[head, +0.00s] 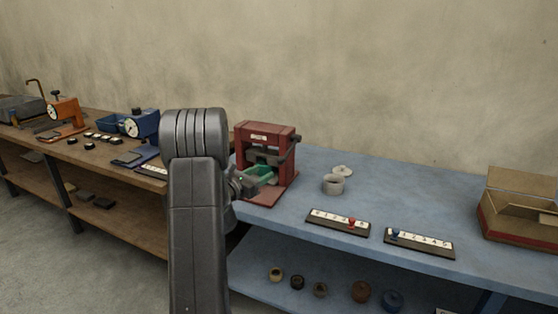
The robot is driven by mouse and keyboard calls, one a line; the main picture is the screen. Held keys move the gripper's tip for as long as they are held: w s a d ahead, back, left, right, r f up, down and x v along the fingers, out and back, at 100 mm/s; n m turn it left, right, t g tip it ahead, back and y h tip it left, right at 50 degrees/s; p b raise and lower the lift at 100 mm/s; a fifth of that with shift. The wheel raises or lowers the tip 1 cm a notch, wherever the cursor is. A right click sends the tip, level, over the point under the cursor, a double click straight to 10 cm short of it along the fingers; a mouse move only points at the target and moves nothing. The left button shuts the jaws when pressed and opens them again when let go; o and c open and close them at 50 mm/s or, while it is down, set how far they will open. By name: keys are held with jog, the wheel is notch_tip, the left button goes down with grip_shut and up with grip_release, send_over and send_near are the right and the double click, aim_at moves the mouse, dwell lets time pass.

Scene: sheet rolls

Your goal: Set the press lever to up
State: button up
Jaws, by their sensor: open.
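The red press (283,161) stands on the blue bench, right of my arm in the head view. A dark lever (295,139) shows at its upper right side; its exact position is hard to tell at this size. A green piece (263,174) shows in the press opening. My gripper (250,182) is open, in front of the press at its lower left in the picture. My own arm hides part of the gripper and the press's left edge. I cannot tell whether the gripper touches the press.
A pale pot (333,185) stands right of the press, with a lid (343,170) behind it. Two scale bars with a red knob (351,223) and a blue knob (395,233) lie near the front edge. An open cardboard box (515,212) stands at the right. A brown bench (95,153) adjoins left.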

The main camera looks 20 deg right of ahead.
aim_at(280, 163)
jog(key=p+x, duration=0.2)
jog(key=x, duration=1)
jog(key=shift+f, duration=0.1)
grip_shut()
